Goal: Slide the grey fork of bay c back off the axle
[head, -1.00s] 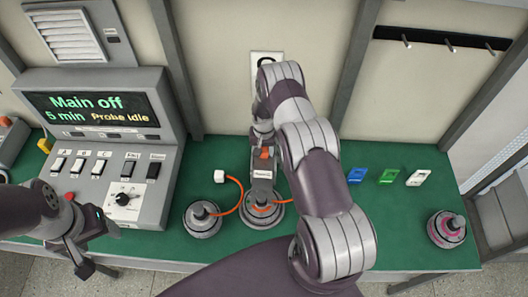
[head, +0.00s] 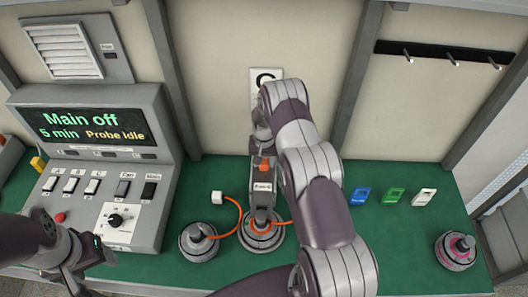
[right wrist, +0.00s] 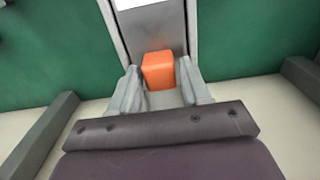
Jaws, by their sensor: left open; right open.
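The grey fork (head: 262,198) of bay c, with an orange block (head: 264,165) at its back end, lies below the wall sign (head: 264,75). Its front end reaches the axle at the middle hub motor (head: 261,238); how far it sits around the axle is too small to tell. In the right wrist view my right gripper (right wrist: 160,78) is open, its two fingers on either side of the orange block (right wrist: 158,70); contact cannot be told. The forearm partly hides it in the head view. My left gripper (head: 78,282) is open and empty at the lower left, before the console.
The console (head: 95,150) reads "Main off", "5 min" and "Probe idle". Another hub motor (head: 198,243) with an orange cable stands left of the middle one. A pink-marked hub (head: 456,250) and blue, green and white tags are on the right. The green bench is clear between them.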

